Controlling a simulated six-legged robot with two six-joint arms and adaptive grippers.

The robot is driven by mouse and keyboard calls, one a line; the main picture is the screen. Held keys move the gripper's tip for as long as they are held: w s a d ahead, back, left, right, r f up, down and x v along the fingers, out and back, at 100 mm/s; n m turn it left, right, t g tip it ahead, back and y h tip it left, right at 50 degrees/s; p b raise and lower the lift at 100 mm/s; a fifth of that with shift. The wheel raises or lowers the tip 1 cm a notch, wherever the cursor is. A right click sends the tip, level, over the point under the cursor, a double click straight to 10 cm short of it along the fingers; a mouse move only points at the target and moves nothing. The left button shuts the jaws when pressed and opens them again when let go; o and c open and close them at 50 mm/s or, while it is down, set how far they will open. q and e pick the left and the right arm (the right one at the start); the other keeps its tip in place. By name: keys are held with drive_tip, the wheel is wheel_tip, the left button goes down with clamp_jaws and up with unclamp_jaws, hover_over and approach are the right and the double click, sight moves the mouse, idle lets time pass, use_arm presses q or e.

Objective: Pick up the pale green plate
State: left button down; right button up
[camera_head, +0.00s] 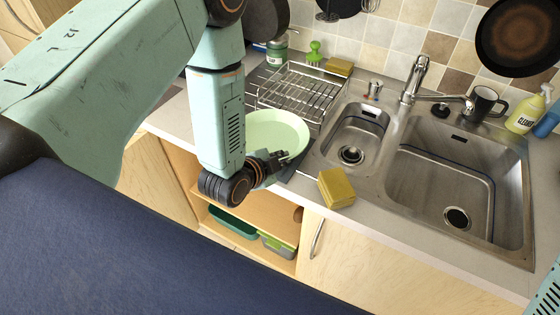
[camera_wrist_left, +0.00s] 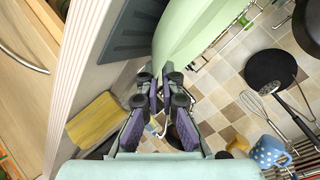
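The pale green plate (camera_head: 279,131) is at the counter's left part, in front of the wire dish rack. In the left wrist view the plate (camera_wrist_left: 190,30) shows nearly edge-on, its near rim between my fingertips. My left gripper (camera_head: 275,164) is at the plate's near edge in the head view. In the left wrist view its purple-grey fingers (camera_wrist_left: 160,76) lean together at the tips, shut on the rim. Whether the plate is clear of the surface is hard to tell. My right gripper is not in view.
A dark ridged mat (camera_wrist_left: 128,32) is beside the plate. The dish rack (camera_head: 300,92) stands behind it. A yellow sponge (camera_head: 336,187) lies on the counter to the right, in front of the double sink (camera_head: 455,175). A black mug (camera_head: 482,104) and a cleaner bottle (camera_head: 524,114) stand behind the sink.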

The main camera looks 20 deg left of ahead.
use_arm(q)
wheel_tip(320, 180, up, 8)
idle(0.4)
